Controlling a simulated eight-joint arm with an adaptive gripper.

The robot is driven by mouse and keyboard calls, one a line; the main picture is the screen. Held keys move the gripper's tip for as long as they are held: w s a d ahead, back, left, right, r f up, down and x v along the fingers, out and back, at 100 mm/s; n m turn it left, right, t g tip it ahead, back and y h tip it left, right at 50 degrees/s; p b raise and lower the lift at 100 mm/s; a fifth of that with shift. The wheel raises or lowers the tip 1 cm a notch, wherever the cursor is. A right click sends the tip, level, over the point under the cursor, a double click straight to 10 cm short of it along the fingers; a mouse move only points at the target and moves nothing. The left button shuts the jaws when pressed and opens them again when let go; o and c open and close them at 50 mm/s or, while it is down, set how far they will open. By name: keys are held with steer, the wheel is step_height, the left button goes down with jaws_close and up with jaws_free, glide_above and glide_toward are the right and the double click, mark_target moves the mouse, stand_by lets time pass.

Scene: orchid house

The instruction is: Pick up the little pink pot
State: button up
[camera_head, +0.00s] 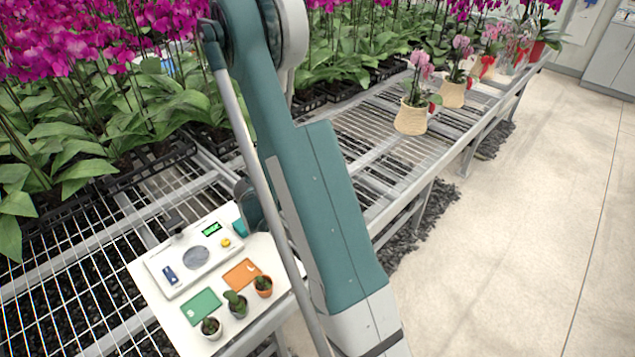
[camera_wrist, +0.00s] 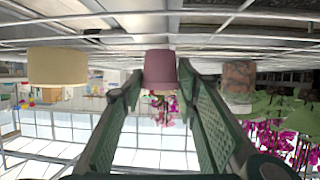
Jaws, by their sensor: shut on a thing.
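In the wrist view, which appears upside down, the little pink pot (camera_wrist: 160,68), a dull mauve-pink, sits between the two green fingers of my gripper (camera_wrist: 160,75). The fingers touch its sides, and my gripper is shut on it. Magenta blossoms show just past its rim; I cannot tell whether they belong to it or to the background. In the head view my arm covers the middle of the scene, and I cannot make out the pink pot or the fingertips clearly there.
The wrist view shows a beige pot (camera_wrist: 57,66) at left and a mottled brown pot (camera_wrist: 238,77) at right. Wire benches (camera_head: 375,130) hold orchids. The floor at right is clear.

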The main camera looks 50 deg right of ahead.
steer(key=shift+r, duration=0.1)
step_height(320, 180, up, 10)
steer(key=p, duration=0.2)
steer(key=shift+p, duration=0.35)
